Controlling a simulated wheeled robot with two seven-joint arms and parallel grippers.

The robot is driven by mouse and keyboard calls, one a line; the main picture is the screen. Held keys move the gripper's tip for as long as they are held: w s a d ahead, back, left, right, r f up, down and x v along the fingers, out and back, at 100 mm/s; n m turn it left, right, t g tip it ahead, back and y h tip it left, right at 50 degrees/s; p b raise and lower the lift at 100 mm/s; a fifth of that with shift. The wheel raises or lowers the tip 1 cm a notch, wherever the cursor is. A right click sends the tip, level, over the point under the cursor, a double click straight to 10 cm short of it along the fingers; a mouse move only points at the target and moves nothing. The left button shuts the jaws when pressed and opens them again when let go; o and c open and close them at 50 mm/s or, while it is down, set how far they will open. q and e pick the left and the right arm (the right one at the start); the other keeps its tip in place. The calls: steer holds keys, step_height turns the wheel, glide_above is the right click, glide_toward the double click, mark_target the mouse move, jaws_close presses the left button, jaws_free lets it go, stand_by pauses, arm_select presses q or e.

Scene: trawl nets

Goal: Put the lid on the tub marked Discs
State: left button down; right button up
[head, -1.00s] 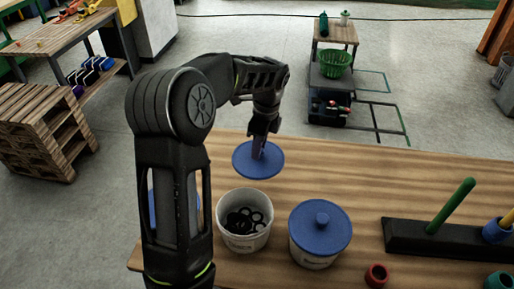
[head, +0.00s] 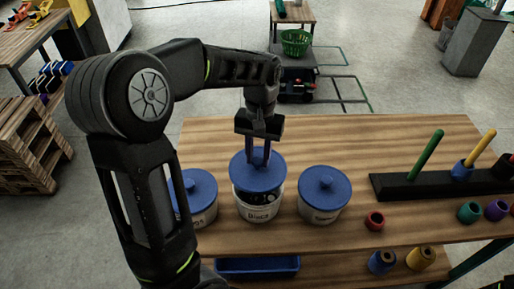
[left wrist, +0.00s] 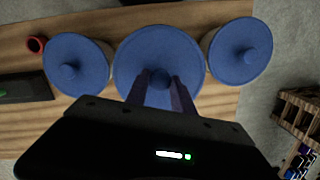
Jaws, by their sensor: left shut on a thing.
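The tub marked Discs (head: 260,212) is white and stands on the wooden table, in the middle of a row of three tubs. Black pieces show inside it through a gap below the lid. The blue round lid (head: 258,172) is just above the tub's mouth, its front edge apart from the rim. My left gripper (head: 259,160) is shut on the lid's knob from above. In the left wrist view the lid (left wrist: 135,75) hides the tub under it, and the fingers (left wrist: 160,85) close around the knob. My right gripper is not in view.
Blue-lidded tubs stand close on the left (head: 200,208) and right (head: 324,210). A red ring (head: 375,221) and a black peg rack (head: 395,187) lie to the right. A blue tray (head: 258,267) is below the front edge. The table behind the tubs is clear.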

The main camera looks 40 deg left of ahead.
arm_select(q)
steer(key=shift+w+n, duration=0.2)
steer(key=shift+n, duration=0.3)
steer(key=shift+s, duration=0.1)
steer(key=shift+f, duration=0.15)
step_height(320, 180, down, 2)
steer(key=shift+f+b, duration=0.25)
steer(key=shift+b, duration=0.9)
steer(key=shift+f+b, duration=1.35)
steer(key=shift+f, duration=0.45)
steer(key=shift+f, duration=0.15)
stand_by(0.4)
